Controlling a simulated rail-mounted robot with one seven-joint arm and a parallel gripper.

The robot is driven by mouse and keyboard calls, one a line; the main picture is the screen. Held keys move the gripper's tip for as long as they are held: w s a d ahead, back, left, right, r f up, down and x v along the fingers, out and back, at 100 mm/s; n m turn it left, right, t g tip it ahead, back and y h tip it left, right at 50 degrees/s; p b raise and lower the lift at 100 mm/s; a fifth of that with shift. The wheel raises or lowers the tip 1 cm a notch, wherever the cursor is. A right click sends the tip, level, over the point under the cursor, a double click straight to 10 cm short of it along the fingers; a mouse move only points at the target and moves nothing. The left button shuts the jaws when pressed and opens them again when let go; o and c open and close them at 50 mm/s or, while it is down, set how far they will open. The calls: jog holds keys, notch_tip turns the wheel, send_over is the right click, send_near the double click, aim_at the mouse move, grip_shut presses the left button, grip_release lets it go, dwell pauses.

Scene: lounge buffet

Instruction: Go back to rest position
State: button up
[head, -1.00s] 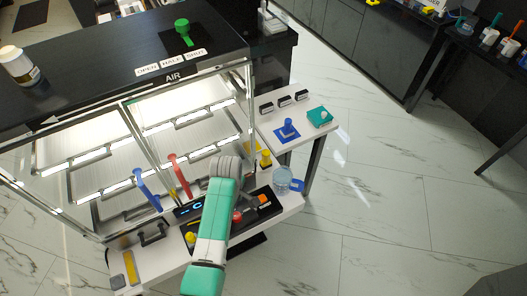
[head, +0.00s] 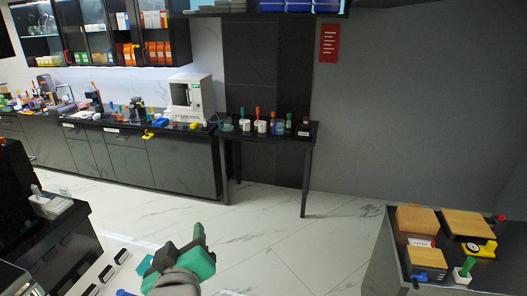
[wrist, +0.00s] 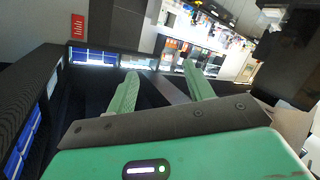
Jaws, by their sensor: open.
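My gripper (wrist: 160,82) shows in the wrist view with its two green fingers spread apart and nothing between them. It is raised in the air, and the view past the fingers is tilted, toward a dark shelf and the far counter. In the head view my green and grey arm reaches up from the bottom edge, over the pale floor. I cannot make out the fingertips clearly in the head view. No thing is in contact with the gripper in the wrist view.
A dark side table (head: 265,131) with bottles and cups stands at the back wall. A long counter (head: 170,165) runs left of it. The marble floor (head: 270,240) between is clear.

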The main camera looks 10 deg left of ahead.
jog(key=s+d+r+m+t+h+p, duration=0.1)
jog(key=s+d+r+m+t, duration=0.2)
jog(key=s+d+r, duration=0.2)
jog(key=s+d+r+m+t+h+p, duration=0.1)
jog(key=s+d+r+m+t+h, duration=0.1)
jog(key=d+r, duration=0.7)
jog(key=s+d+r+m+t+h+p, duration=0.1)
jog(key=s+d+r+m+t, duration=0.4)
jog(key=r, duration=0.9)
jog(key=s+d+h, duration=0.1)
jog(key=s+d, duration=0.1)
jog(key=s, duration=0.1)
jog(key=shift+d+r+t, duration=0.15)
jog(key=shift+r+t, duration=0.1)
jog(key=shift+t, duration=0.05)
